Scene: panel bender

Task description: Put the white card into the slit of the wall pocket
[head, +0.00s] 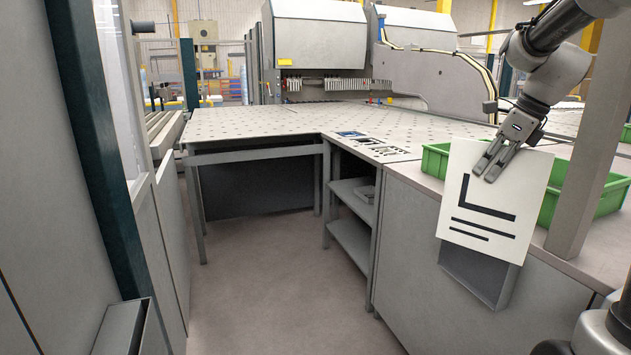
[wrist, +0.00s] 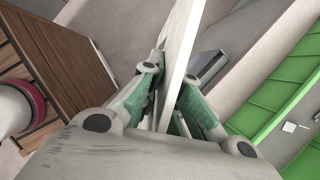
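The white card (head: 490,205) has a black L shape and two black bars. My gripper (head: 490,170) is shut on its upper part and holds it roughly upright. In the wrist view the card (wrist: 181,40) is seen edge-on between the green finger pads of my gripper (wrist: 170,95). A grey wall pocket (head: 480,278) is on the cabinet front, behind and below the card. The card hides the pocket's upper part and its slit in the head view. A grey box, seemingly the pocket (wrist: 207,66), is right of the card in the wrist view, apparently apart from it.
Green bins (head: 590,200) stand on the cabinet top behind the card, beside a grey post (head: 588,130). Another grey open-topped box (head: 122,325) is at the lower left. The floor (head: 280,270) between the cabinets is clear.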

